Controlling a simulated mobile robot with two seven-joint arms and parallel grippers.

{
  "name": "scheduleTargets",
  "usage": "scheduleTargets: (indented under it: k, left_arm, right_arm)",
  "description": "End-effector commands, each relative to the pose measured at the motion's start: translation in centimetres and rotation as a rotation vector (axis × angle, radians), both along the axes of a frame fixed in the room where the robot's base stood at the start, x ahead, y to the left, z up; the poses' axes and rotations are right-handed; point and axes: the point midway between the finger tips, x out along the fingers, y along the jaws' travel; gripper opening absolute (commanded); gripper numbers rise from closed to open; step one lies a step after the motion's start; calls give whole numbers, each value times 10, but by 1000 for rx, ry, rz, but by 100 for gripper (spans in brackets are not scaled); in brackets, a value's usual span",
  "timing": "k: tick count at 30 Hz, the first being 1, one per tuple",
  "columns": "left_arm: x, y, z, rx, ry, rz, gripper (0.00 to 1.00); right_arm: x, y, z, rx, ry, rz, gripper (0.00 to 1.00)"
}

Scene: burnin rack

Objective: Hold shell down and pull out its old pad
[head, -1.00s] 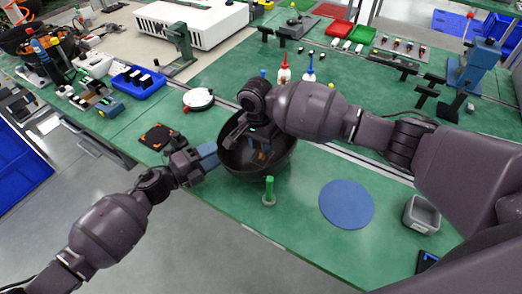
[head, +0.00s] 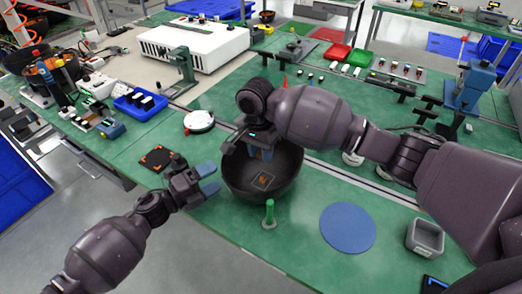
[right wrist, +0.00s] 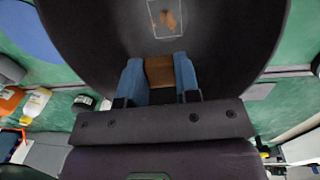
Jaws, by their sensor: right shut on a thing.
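The shell (head: 238,185), a black bowl, stands upright on the green bench; it fills much of the right wrist view (right wrist: 85,45). On its inner bottom is a pale square outline with an orange-brown patch (head: 262,181). My right gripper (head: 262,152) is over the bowl, inside its far rim. Its blue fingers are shut on a brown block, the old pad (right wrist: 159,71), clear of the square outline.
A green peg (head: 269,213) stands close in front of the bowl. A blue round mat (head: 347,228) and a grey square bin (head: 425,237) lie to the right. A black-and-orange square (head: 157,158) and a white round dish (head: 199,121) are at left.

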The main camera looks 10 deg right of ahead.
Motion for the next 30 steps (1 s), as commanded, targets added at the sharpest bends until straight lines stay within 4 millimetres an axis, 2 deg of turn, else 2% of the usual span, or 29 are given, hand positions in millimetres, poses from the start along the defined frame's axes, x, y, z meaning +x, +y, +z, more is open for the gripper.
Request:
scheduleTargets:
  k: [7, 11, 24, 30]
  left_arm:
    - [0, 1, 0, 0, 0, 0, 76]
    - [-4, 10, 0, 1, 0, 1, 76]
    - [-35, 81, -1, 2, 1, 1, 76]
    - [-45, 103, 0, 1, 0, 1, 76]
  right_arm:
    - [0, 0, 0, 0, 0, 0, 8]
    - [0, 0, 0, 0, 0, 0, 8]
    - [0, 0, 0, 0, 0, 0, 8]
    - [0, 0, 0, 0, 0, 0, 8]
